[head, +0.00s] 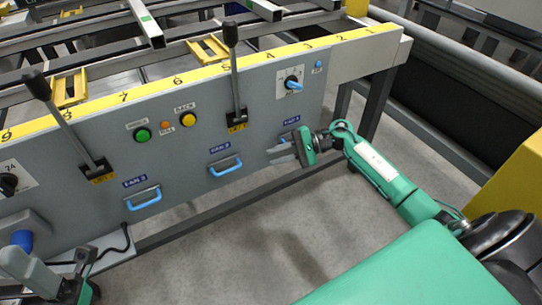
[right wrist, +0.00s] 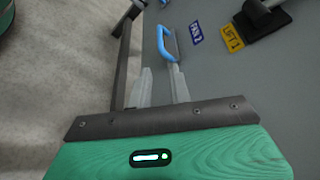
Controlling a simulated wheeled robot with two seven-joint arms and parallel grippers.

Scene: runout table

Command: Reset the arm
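My right gripper (head: 272,155) is in front of the grey panel (head: 200,103), low on its right part. In the right wrist view its two pale fingers (right wrist: 162,72) stand apart with nothing gripped between them. A blue handle (right wrist: 163,42) lies beyond the fingertips; I cannot tell whether one tip touches it. In the head view the blue FAN 1 handle (head: 284,139) is partly hidden by my right gripper. A green and dark part of my left gripper (head: 85,287) shows at the bottom left edge; its fingers are unclear.
The panel carries blue handles FAN 2 (head: 226,167) and FAN 3 (head: 145,199), black levers (head: 235,75) (head: 66,122), a green button (head: 142,135), a yellow button (head: 189,120) and a blue rotary switch (head: 293,85). A yellow numbered strip (head: 150,88) runs along its top.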

